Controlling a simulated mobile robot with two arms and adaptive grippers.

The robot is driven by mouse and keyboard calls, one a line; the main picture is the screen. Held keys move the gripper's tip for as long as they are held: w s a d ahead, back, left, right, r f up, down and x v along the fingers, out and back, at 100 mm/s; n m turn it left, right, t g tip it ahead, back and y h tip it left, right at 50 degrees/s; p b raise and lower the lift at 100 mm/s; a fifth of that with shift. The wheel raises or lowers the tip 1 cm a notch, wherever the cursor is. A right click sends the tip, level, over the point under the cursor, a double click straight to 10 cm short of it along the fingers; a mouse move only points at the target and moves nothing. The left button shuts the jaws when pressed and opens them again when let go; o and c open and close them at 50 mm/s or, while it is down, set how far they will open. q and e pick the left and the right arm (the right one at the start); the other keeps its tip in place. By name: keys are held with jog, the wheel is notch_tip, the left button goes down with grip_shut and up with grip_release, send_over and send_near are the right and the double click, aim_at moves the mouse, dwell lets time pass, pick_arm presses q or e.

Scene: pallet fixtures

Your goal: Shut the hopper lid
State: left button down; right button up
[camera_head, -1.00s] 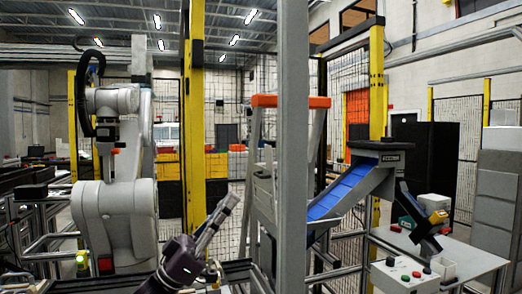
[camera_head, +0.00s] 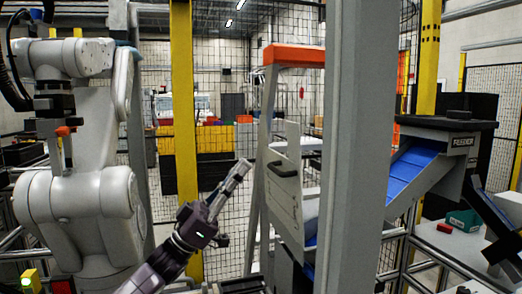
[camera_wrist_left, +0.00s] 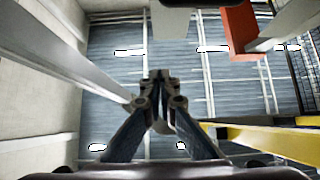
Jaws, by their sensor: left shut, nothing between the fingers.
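A pale grey panel (camera_head: 285,205) with a black handle (camera_head: 284,168) stands nearly upright right of the middle in the head view; I take it as the hopper lid, raised. Blue surfaces (camera_head: 311,226) show beside it, partly hidden by a grey post. My left gripper (camera_head: 243,167) points up and right, just left of the panel in the picture. Its fingers are shut and empty. I cannot tell the exact gap to the panel. In the left wrist view the shut fingers (camera_wrist_left: 160,77) point at the ceiling. My right gripper is not in view.
A thick grey post (camera_head: 350,150) stands in front of the panel's right side. An orange-topped frame (camera_head: 294,56) rises behind the panel. A blue-belted feeder (camera_head: 410,172) is at right. A white robot arm (camera_head: 80,205) stands at left, near a yellow post (camera_head: 184,120).

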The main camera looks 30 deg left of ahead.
pick_arm(q)
jog(key=w+d+f+p+x, duration=0.1)
jog(key=p+x, duration=0.5)
jog(key=x, duration=0.6)
jog(key=shift+w+d+f, duration=0.2)
jog(key=shift+d+f, duration=0.15)
